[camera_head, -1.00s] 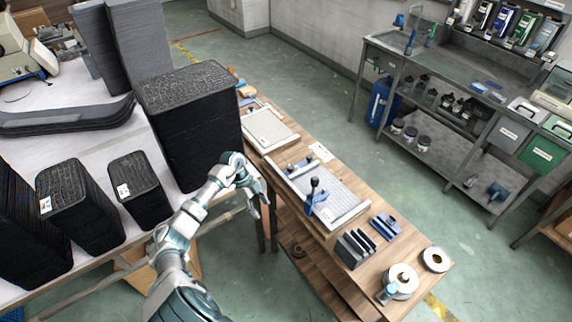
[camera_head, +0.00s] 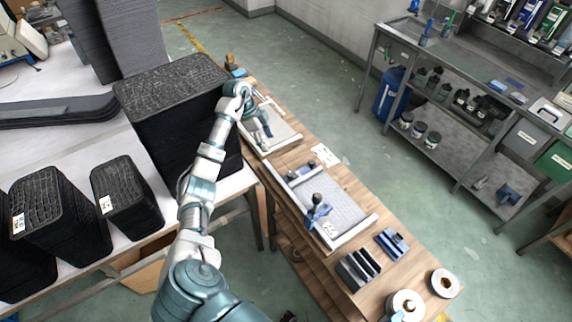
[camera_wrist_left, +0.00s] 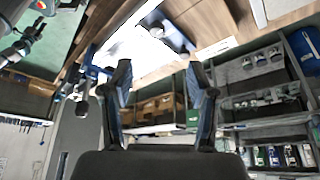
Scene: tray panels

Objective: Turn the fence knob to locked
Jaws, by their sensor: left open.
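My left gripper (camera_head: 268,130) is open and empty, over or beside the far pale tray panel (camera_head: 286,139) on the wooden bench. Its two fingers stand apart in the left wrist view (camera_wrist_left: 161,85). A nearer tray panel (camera_head: 345,207) has a raised pale rim and a black-topped upright knob with a blue base (camera_head: 318,208) at its near left side. The gripper is clear of that knob. I cannot tell for sure which part is the fence knob, nor read its setting. In the left wrist view a small round part (camera_wrist_left: 156,31) shows on a bright surface between the fingers.
Black stacks (camera_head: 180,105) stand on the white table left of the bench (camera_head: 300,240). A black slotted block (camera_head: 358,268), a blue tool (camera_head: 392,242) and tape rolls (camera_head: 404,304) lie at the bench's near end. A grey shelf unit (camera_head: 445,125) stands across the clear floor.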

